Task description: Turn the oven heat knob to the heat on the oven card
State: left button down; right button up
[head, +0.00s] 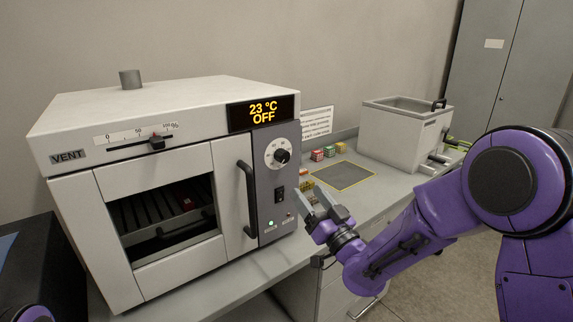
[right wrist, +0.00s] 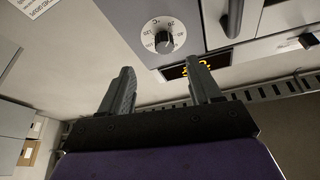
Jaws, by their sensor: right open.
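The oven heat knob (head: 282,156) is a black knob on a round white dial on the oven's (head: 215,158) dark right-hand panel. It also shows in the right wrist view (right wrist: 164,42), upside down, beyond my fingertips. Its exact setting is too small to read. The display (head: 263,112) above it reads 23 °C and OFF. A white card with printed text (head: 317,122) stands behind the oven's right side; its text is too small to read. My right gripper (head: 325,204) is open and empty, below and right of the knob, apart from it. My left gripper is out of view.
The oven door handle (head: 247,195) sticks out left of the knob. A black switch (head: 279,193) and a green light (head: 271,223) are below it. Small coloured boxes (head: 317,155), a yellow-edged grey mat (head: 343,175) and a grey bath (head: 403,132) stand to the right.

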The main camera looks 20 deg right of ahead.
aim_at(285, 159)
jog(key=p+x, duration=0.1)
jog(key=x, duration=0.2)
jog(key=r+p+x, duration=0.1)
jog(key=p+x, duration=0.1)
jog(key=x, duration=0.2)
jog(key=p+x, duration=0.2)
jog(key=x, duration=0.1)
jog(key=shift+a+r, duration=0.15)
jog(key=shift+r, duration=0.2)
jog(key=shift+w+a, duration=0.1)
jog(key=shift+w, duration=0.25)
jog(key=c, duration=1)
